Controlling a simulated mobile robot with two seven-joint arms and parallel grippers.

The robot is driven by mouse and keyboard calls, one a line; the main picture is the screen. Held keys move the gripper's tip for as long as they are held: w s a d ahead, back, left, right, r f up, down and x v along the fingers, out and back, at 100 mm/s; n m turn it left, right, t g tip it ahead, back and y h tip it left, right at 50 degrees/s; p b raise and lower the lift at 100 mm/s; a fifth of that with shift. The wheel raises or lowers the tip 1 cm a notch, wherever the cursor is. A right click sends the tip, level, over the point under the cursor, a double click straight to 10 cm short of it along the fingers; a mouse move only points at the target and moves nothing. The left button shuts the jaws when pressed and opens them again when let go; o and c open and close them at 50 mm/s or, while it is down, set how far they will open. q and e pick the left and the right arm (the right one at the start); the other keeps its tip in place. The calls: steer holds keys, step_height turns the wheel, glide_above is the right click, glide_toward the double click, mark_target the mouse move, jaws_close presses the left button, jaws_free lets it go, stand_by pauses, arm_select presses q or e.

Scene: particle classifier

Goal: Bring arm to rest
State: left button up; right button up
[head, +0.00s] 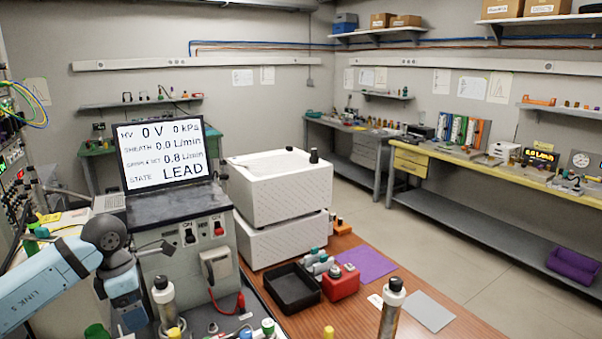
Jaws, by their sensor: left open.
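My left arm comes in from the left edge with a pale blue link and a dark round wrist joint. My left gripper (158,250) is at its end, in front of the grey control unit (208,240). Thin dark finger parts show beside the wrist, apart and with nothing seen between them. Whether they touch the unit cannot be told. My right arm and gripper are not in view. The screen (162,160) on the unit reads 0 V, 0 kPa, sheath 0.0 L/min, 0.8 L/min and state LEAD.
A white box unit (272,195) stands right of the screen. A black tray (292,289), a red block (341,283), a purple mat (366,265) and a grey mat (428,311) lie on the wooden table. Upright capped cylinders (391,312) stand in front.

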arm_select(q)
steer(key=s+d+f+n+t+h+p, duration=0.15)
steer(key=s+d+n+h, duration=0.35)
steer(key=d+h, duration=0.55)
steer(key=s+d+f+n+t+h+p, duration=0.15)
steer(key=s+d+n+h, duration=0.45)
steer(key=d, duration=0.7)
steer(key=s+a+f+n+t+y+p, duration=0.1)
steer(key=s+a+f+n+t+y, duration=0.1)
steer(key=f+n, duration=0.5)
steer(key=s+a+f+n+t+y, duration=0.3)
steer(key=s+f+n+y, duration=0.4)
steer(key=n, duration=0.8)
steer(key=s+a+f+n+t+y+p, duration=0.1)
steer(key=s+a+f+n+t+y, duration=0.2)
steer(key=n, duration=0.8)
step_height(320, 180, down, 4)
steer(key=s+a+y, duration=0.1)
steer(key=s+y, duration=0.1)
steer(key=y, duration=0.1)
steer(key=shift+s+a+p, duration=0.2)
steer(key=shift+a+p, duration=0.15)
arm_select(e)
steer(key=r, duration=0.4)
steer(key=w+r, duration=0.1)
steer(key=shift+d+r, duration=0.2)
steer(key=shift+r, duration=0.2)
